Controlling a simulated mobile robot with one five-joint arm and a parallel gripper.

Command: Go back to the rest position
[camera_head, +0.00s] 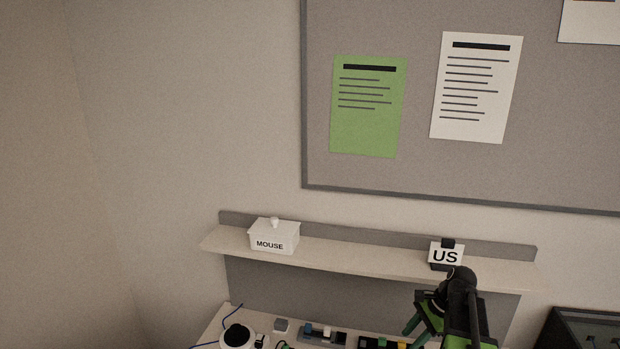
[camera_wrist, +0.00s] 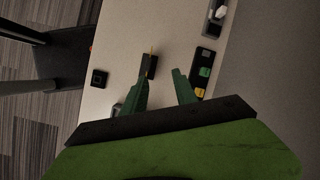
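My gripper (camera_wrist: 163,85) is open in the wrist view, its two green fingers apart above the pale bench (camera_wrist: 120,50). Nothing is between the fingers. A small black part with a thin gold pin (camera_wrist: 149,66) lies on the bench just past the left fingertip. In the head view my green and black gripper (camera_head: 412,328) shows at the lower right, in front of the bench and below the shelf.
On the bench are a round white device (camera_head: 238,337), a tray with coloured blocks (camera_wrist: 204,72) and a small black square (camera_wrist: 99,78). A pinboard (camera_head: 420,170) hangs behind.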

